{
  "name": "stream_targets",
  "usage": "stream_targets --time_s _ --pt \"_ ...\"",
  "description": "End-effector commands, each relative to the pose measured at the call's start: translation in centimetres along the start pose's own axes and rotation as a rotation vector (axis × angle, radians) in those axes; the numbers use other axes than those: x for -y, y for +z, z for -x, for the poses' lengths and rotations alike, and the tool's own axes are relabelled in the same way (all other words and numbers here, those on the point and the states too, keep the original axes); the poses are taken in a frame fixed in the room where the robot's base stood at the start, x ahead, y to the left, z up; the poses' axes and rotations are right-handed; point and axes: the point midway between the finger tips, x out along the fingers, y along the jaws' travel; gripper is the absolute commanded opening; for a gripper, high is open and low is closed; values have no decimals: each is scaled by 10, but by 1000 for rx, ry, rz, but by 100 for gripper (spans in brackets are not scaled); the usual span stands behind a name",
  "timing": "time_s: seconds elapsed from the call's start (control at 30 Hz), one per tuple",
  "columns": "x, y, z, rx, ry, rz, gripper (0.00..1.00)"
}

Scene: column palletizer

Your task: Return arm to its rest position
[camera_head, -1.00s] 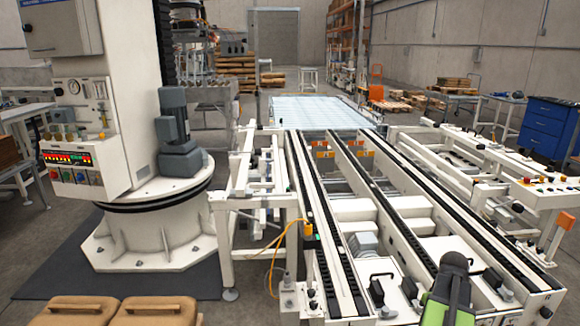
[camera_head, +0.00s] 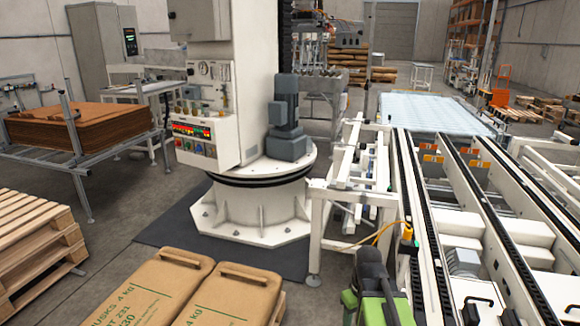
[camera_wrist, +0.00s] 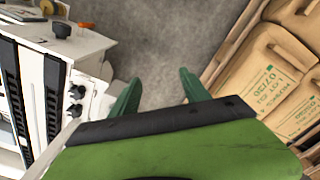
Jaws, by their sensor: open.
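My gripper (camera_wrist: 157,92) shows in the wrist view as two green fingers spread apart with bare grey floor between and beyond them. It is open and holds nothing. The green body of the gripper fills the lower part of that view. In the head view, my green and black arm (camera_head: 376,290) shows at the bottom edge, in front of the conveyor's left end. The fingers are not visible there.
Brown sacks (camera_head: 180,290) lie at the lower left, also in the wrist view (camera_wrist: 265,80). A chain conveyor (camera_head: 470,215) runs along the right. A white column machine (camera_head: 250,180) stands ahead. Wooden pallets (camera_head: 35,245) and a cardboard stack (camera_head: 80,127) are left.

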Motion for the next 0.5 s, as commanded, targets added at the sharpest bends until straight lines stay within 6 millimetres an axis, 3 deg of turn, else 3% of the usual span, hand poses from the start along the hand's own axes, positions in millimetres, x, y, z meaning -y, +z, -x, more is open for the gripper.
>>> stream_targets --time_s 0.03,0.1,0.27,0.3,0.5 --pt "26 -4 0 0 0 0 54" --pt "56 -6 0 0 0 -57 54" --pt "56 -1 6 0 0 -360 54" --pt "56 -1 29 0 0 -349 54" --pt "56 -1 88 0 0 -347 54"
